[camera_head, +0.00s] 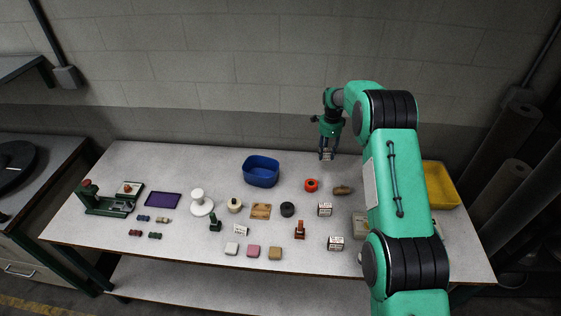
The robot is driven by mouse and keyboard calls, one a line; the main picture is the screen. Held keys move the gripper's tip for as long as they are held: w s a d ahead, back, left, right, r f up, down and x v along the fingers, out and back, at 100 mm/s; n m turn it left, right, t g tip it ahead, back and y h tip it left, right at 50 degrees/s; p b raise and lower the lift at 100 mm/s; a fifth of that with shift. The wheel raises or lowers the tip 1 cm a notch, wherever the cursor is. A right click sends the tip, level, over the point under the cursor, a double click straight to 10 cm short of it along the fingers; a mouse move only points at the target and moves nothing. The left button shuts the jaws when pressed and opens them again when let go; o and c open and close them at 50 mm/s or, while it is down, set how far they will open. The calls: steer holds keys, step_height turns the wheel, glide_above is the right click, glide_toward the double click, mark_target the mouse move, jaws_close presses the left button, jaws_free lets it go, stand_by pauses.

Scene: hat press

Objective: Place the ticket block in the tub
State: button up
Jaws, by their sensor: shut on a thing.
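My gripper (327,151) is at the back of the table, right of the blue tub, pointing down. It is shut on a small pale block with dark print, which looks like a ticket block (327,156). The block is small and partly hidden by the fingers. I cannot tell its exact height above the table. The blue tub (261,182) stands open at the back middle of the table, and it looks empty. Two similar printed blocks stand on the table, one right of centre (325,210) and one nearer the front (336,243).
A yellow bin (443,187) stands at the right, partly behind my arm. An orange-red ring (311,185) and a brown piece (343,190) lie between tub and arm. Several small items crowd the middle and left. The table's back strip (215,160) is clear.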

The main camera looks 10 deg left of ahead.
steer(key=s+a+n, duration=0.1)
steer(key=s+a, duration=0.1)
steer(key=a, duration=1.2)
steer(key=n+p, duration=0.1)
steer(key=n, duration=0.1)
glide_above(262, 171)
steer(key=s, duration=0.5)
steer(key=shift+d+r, duration=0.3)
steer(key=shift+d, duration=0.05)
steer(key=shift+f, duration=2.9)
steer(key=shift+f, duration=0.15)
steer(key=shift+f, duration=1.95)
steer(key=shift+f, duration=0.15)
